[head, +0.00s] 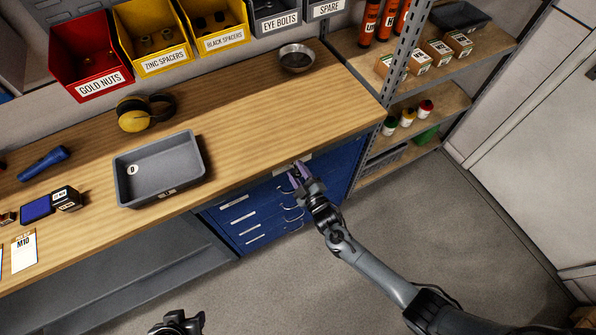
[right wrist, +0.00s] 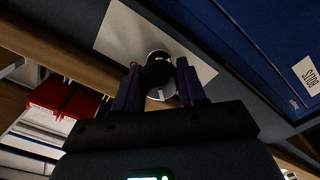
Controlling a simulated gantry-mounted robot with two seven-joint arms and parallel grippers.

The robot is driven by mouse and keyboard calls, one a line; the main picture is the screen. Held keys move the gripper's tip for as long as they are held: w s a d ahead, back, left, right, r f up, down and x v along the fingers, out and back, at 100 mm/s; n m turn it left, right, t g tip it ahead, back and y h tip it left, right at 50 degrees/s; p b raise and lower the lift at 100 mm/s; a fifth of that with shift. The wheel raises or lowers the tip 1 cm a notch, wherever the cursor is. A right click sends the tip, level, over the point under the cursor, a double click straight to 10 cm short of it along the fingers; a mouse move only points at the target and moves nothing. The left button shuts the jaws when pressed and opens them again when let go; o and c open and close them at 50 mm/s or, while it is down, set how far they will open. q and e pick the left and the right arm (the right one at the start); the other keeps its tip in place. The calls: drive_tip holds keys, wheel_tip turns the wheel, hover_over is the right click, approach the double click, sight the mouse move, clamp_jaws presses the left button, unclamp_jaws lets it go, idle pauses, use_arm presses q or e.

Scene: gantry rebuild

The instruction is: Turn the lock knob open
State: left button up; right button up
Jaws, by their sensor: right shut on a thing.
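The lock knob (right wrist: 158,56) is a small round metal and dark knob on a pale plate (right wrist: 122,33) in the right wrist view. My right gripper (right wrist: 157,88) has its two purple fingers on either side of the knob and is shut on it. In the head view my right gripper (head: 297,176) reaches the top front of the blue drawer cabinet (head: 240,210), just under the bench edge. The fingers hide most of the knob there. My left gripper (head: 178,323) shows only in part at the bottom edge, away from the cabinet; its fingers are not clear.
The wooden bench (head: 245,120) holds a grey tray (head: 128,192), yellow earmuffs (head: 132,114), a metal bowl (head: 296,58) and a blue flashlight (head: 43,163). A metal shelf unit (head: 425,100) stands right of the bench. The floor (head: 290,285) before the cabinet is clear.

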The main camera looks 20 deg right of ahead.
drive_tip(key=n, duration=0.5)
drive_tip(key=shift+a+r, duration=0.15)
drive_tip(key=shift+n+p, duration=0.4)
drive_tip(key=shift+n, duration=1.4)
drive_tip(key=o, duration=1)
drive_tip(key=shift+f, duration=0.2)
